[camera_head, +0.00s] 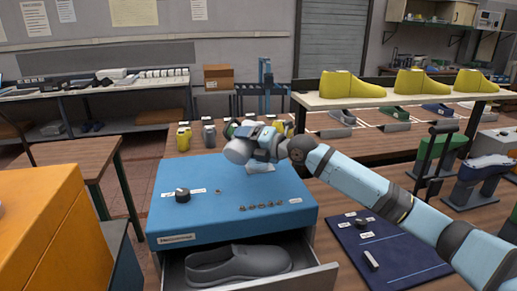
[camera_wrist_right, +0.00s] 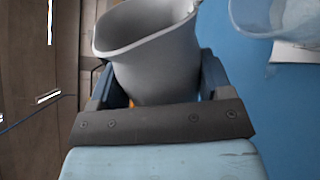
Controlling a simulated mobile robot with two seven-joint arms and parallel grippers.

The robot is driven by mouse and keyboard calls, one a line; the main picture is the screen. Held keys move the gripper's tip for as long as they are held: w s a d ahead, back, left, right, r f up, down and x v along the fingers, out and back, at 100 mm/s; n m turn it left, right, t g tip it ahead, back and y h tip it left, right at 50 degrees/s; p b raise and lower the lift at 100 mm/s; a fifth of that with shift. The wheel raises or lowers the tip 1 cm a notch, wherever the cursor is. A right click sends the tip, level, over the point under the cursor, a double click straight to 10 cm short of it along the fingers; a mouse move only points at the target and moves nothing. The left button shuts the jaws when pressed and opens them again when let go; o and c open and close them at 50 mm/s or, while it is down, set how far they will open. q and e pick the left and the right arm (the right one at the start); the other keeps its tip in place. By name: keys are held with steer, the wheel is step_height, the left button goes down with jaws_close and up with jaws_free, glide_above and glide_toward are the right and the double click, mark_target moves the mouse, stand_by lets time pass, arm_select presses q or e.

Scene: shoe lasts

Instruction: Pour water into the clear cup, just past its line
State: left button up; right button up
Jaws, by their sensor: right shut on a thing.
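My right gripper (camera_head: 266,142) is above the blue bench top (camera_head: 225,209). It is shut on a grey jug (camera_head: 238,151), which fills the space between the fingers in the right wrist view (camera_wrist_right: 158,62). The jug's open mouth faces the top of that view; I cannot tell its exact tilt or see water in it. The clear cup (camera_wrist_right: 276,16) is at the wrist view's upper right, apart from the jug, by a white sheet (camera_wrist_right: 294,52). Its line is not visible. In the head view the cup is hard to make out. My left gripper is out of view.
A dark round object (camera_head: 182,195) and several small pieces lie on the blue top. Yellow and grey bottles (camera_head: 209,133) stand behind it. An open drawer below holds a grey clog (camera_head: 238,265). A dark blue mat (camera_head: 385,250) lies to the right. The blue top's front is mostly clear.

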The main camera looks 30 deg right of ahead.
steer(key=shift+s+f+b, duration=0.1)
steer(key=shift+f+b, duration=0.1)
steer(key=shift+b, duration=0.15)
steer(key=shift+r+n+b, duration=0.2)
steer(key=shift+n+b, duration=0.25)
steer(key=shift+n, duration=0.05)
steer(key=shift+r+n, duration=0.2)
steer(key=shift+n, duration=0.2)
steer(key=shift+f+b, duration=0.1)
steer(key=shift+b, duration=0.2)
stand_by(0.4)
steer(key=shift+n, duration=0.3)
